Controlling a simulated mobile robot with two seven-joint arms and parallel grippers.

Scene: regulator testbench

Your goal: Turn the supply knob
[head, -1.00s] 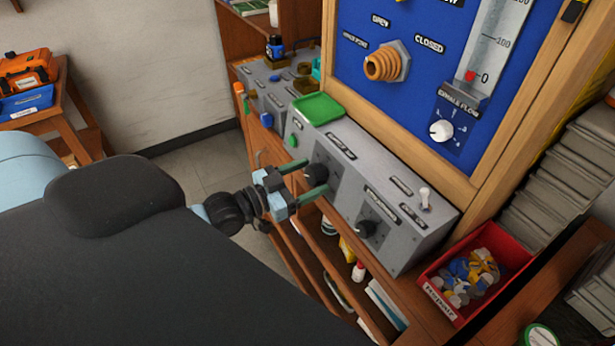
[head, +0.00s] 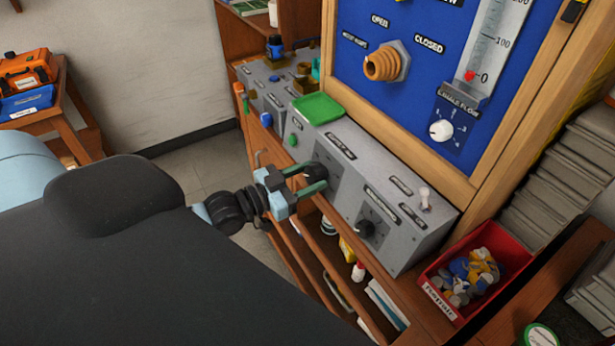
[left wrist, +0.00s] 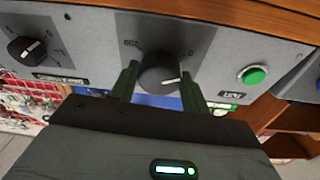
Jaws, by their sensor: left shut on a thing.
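A dark round knob (head: 314,170) is on the front of the grey control box (head: 345,140), nearer its left end. My left gripper (head: 315,176) is shut on this knob, with one green finger on each side. In the left wrist view the knob (left wrist: 157,74) sits between the two fingers (left wrist: 160,84) and its white pointer mark points right. Printing around it includes 200 and 0. Its name label is too blurred to read in the head view. My right gripper is not in view.
A second dark knob (head: 367,228) and a toggle switch (head: 424,198) are to the right on the box. A green button (head: 292,141) is to the left. A green tray (head: 318,109) lies on top. A red bin (head: 438,301) stands at the right.

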